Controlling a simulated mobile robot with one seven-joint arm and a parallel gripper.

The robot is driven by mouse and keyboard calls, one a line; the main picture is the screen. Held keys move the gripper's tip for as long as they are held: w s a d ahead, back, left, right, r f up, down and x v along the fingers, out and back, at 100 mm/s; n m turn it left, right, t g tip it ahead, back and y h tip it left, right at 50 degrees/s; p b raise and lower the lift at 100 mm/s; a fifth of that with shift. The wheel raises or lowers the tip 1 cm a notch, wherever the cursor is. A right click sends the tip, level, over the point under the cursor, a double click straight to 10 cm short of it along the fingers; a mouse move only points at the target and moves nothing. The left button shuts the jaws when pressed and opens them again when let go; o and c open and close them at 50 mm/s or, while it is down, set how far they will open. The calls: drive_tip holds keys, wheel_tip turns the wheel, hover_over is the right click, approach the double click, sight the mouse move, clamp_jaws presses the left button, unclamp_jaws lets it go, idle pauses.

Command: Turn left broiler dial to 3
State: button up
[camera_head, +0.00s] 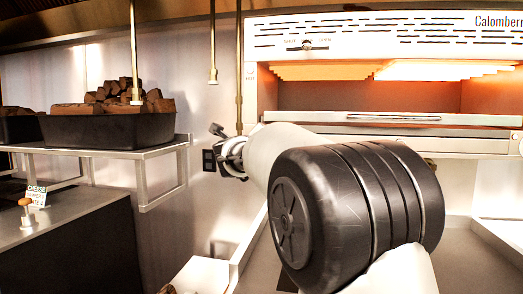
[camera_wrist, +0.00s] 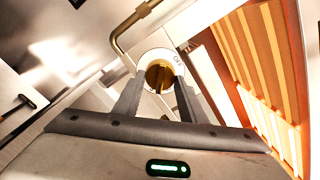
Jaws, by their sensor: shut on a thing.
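The left broiler dial (camera_wrist: 158,76) is a brass-coloured knob in a white ring lettered "OFF", in the middle of the wrist view. The fingers of my gripper (camera_wrist: 158,88) reach to it from both sides and are shut on it. A dark slot or line shows on the knob's face; I cannot read a number there. In the head view my gripper (camera_head: 228,152) is at the broiler's left front edge, partly behind my arm, and I cannot make out the dial there. The broiler (camera_head: 390,35) has a white, slotted top panel and a glowing orange inside.
A brass pipe (camera_wrist: 122,42) runs close by the dial. A slider (camera_head: 307,46) sits on the broiler's top panel. At left, a black tray (camera_head: 105,131) of dark chunks stands on a metal shelf (camera_head: 160,152). A dark counter (camera_head: 70,240) is below it.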

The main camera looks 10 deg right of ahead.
drive_tip(key=shift+m+b, duration=0.95)
drive_tip(key=shift+m, duration=0.75)
drive_tip(key=shift+a, duration=0.1)
drive_tip(key=o, duration=1)
drive_tip(key=v, duration=1.7)
drive_tip(key=shift+s, duration=0.2)
